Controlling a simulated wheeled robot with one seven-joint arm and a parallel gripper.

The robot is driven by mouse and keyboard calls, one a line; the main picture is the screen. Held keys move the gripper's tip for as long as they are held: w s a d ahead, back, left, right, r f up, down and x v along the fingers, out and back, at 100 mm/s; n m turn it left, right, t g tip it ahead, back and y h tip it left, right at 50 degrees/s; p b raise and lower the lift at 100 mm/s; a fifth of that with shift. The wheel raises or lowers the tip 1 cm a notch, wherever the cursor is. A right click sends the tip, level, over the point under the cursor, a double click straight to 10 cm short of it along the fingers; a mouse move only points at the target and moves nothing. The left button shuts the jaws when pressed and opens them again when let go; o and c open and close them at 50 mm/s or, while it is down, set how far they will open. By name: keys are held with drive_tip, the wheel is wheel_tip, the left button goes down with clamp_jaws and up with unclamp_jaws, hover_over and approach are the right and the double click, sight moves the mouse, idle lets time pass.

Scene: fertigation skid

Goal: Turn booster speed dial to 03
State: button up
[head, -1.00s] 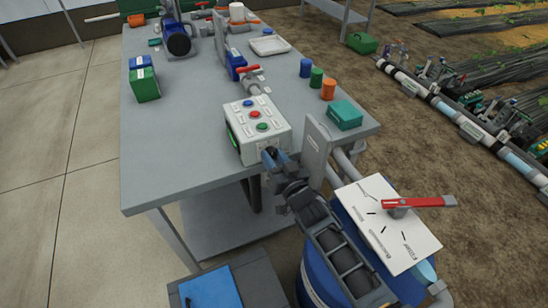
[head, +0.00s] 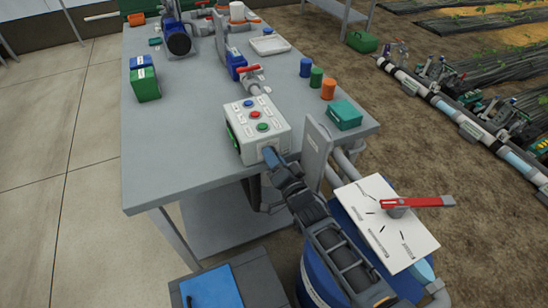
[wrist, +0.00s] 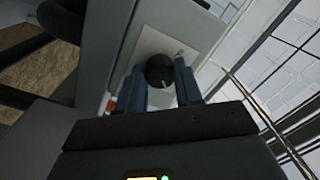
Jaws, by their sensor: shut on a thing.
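The booster speed dial (wrist: 159,71) is a round black knob on a pale plate (wrist: 160,42) in the wrist view. My gripper (wrist: 160,73) has its two blue fingers on either side of the knob and is shut on it. A short light mark shows on the knob's near edge. The numbers around the dial are too small to read. In the head view my gripper (head: 271,155) reaches the front face of the white control box (head: 246,142) and hides the dial there.
The box top carries a blue, a red and a green button (head: 262,127). A grey upright plate (head: 316,150) and pipes stand just right of my arm. A white panel with a red lever (head: 420,202) is at lower right.

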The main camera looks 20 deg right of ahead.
drive_tip(key=shift+m, duration=2)
drive_tip(key=o, duration=1)
drive_tip(key=shift+o, duration=0.2)
drive_tip(key=s, duration=0.7)
drive_tip(key=shift+s+f, duration=0.15)
drive_tip(key=shift+s, duration=0.25)
